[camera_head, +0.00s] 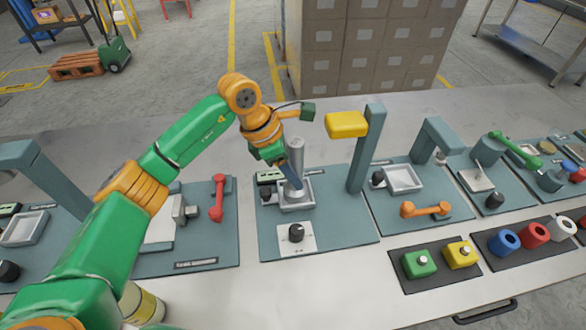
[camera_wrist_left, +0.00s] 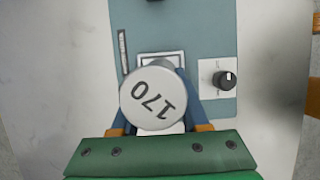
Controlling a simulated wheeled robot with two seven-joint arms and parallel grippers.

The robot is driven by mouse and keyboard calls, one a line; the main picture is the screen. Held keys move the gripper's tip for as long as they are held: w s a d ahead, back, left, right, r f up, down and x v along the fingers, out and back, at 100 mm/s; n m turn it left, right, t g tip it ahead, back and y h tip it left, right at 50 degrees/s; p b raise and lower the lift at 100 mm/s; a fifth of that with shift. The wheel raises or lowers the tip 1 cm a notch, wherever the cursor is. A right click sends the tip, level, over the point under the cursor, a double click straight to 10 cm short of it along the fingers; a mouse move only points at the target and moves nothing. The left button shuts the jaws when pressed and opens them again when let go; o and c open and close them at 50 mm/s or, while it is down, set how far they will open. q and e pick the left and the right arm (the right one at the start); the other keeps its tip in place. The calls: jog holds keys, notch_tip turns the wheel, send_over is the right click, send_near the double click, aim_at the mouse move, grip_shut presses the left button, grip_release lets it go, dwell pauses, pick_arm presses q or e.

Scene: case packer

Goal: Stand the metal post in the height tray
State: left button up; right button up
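The metal post (camera_head: 297,160) is a grey cylinder standing about upright. In the left wrist view its round top (camera_wrist_left: 153,97) reads "170". My left gripper (camera_head: 291,178) has its blue fingers on both sides of the post, and it is shut on it. The post is over a small pale tray (camera_head: 309,203) on a teal station plate. Its lower end shows within the tray's outline; I cannot tell if it touches the tray floor. The tray is partly hidden by the post and gripper. My right gripper is not in view.
A teal column with a yellow head (camera_head: 346,124) stands just right of the tray. A black knob (camera_head: 296,232) is in front. A red handle (camera_head: 217,198) is on the left station. Another tray (camera_head: 404,179) sits to the right. Green and yellow blocks (camera_head: 419,263) lie front right.

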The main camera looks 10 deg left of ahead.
pick_arm(q)
jog(key=shift+o, duration=1.4)
jog(key=shift+r, duration=0.3)
jog(key=v, duration=1.1)
jog(key=shift+a+r+b, duration=0.25)
jog(key=shift+r+b, duration=0.1)
jog(key=shift+b, duration=0.1)
jog(key=shift+s, duration=0.1)
